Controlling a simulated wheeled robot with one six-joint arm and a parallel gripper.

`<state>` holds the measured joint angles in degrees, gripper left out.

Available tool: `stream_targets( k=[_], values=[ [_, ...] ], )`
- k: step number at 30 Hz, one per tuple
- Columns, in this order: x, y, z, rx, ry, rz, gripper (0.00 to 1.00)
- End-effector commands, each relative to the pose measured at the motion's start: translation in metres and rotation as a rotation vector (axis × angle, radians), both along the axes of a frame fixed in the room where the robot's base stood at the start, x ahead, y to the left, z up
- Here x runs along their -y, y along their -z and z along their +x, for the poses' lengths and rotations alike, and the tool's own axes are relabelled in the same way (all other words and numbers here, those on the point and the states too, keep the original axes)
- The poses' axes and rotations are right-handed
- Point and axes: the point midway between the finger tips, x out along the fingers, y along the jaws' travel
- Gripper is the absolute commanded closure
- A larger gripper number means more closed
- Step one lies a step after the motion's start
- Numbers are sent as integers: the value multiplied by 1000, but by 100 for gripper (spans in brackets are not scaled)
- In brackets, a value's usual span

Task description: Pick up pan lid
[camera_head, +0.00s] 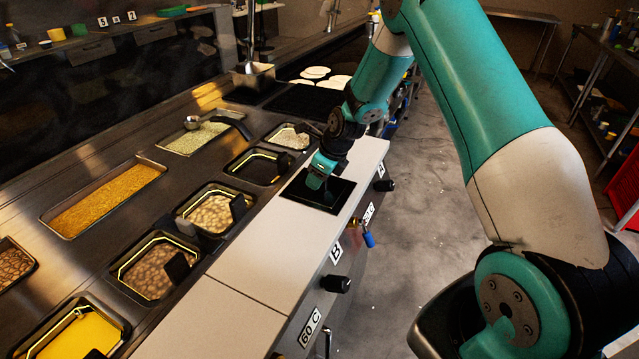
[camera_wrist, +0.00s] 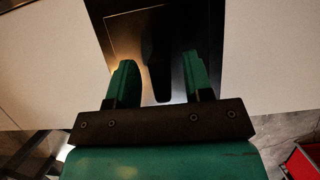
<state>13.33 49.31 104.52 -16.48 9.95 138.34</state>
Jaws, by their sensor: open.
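The pan lid (camera_head: 336,198) is a flat black rectangle lying on the pale counter. In the wrist view the lid (camera_wrist: 124,38) is a dark panel with a raised black handle (camera_wrist: 158,75). My gripper (camera_head: 317,183) is at the lid, reaching down over its middle. In the wrist view my gripper (camera_wrist: 160,62) is open, with one green finger on each side of the handle. Gaps show between the fingers and the handle. The gripper partly hides the lid in the head view.
Pans of food, including a bean pan (camera_head: 212,210) and a yellow pan (camera_head: 78,338), sit sunk left of the pale counter (camera_head: 262,262). An open dark pan (camera_head: 256,166) is near the lid. Black knobs (camera_head: 337,284) stick out along the counter's front. Open floor lies to the right.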

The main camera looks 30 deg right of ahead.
Motion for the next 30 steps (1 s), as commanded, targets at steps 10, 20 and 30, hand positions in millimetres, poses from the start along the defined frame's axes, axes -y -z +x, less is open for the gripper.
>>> stream_targets(
  k=[10,20,30],
  values=[
    [-3,15,5,1,0,0,53],
    [-3,15,5,1,0,-1,100],
    [-3,10,6,3,1,0,100]
  ],
)
